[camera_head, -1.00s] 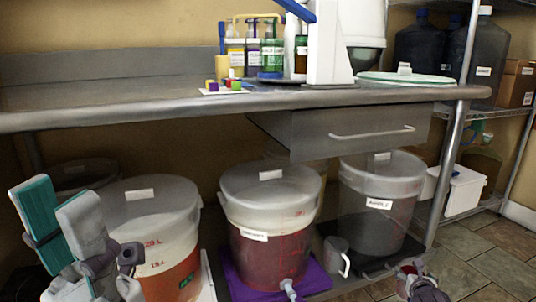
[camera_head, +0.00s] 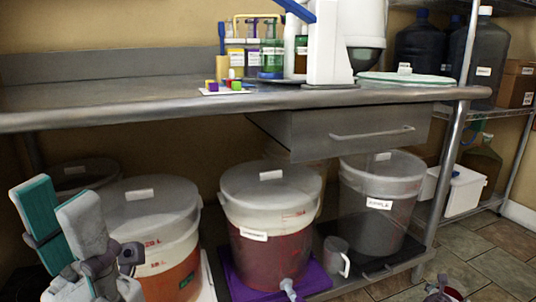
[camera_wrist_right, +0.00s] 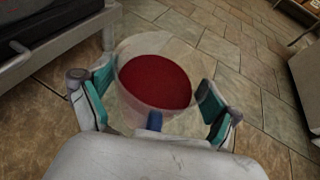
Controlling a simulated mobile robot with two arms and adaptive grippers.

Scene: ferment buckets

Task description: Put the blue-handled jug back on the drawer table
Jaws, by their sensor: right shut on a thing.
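The jug (camera_wrist_right: 155,75) shows in the right wrist view: a clear round vessel with dark red liquid inside and a blue handle (camera_wrist_right: 154,121) toward my wrist. My right gripper (camera_wrist_right: 154,108) is shut on it by the handle, above the tiled floor. In the head view only a small part of my right gripper (camera_head: 443,291) shows at the bottom right edge; the jug cannot be made out there. The steel drawer table (camera_head: 130,95) spans the head view, with a closed drawer (camera_head: 345,130). My left gripper (camera_head: 62,222) is open and empty at the lower left.
On the table top are a bottle rack (camera_head: 258,50), small coloured cubes (camera_head: 225,87), a white device (camera_head: 330,45) and a round green-rimmed lid (camera_head: 405,78). Lidded buckets (camera_head: 270,225) and a small clear jug (camera_head: 336,256) stand below. The table's left top is clear.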

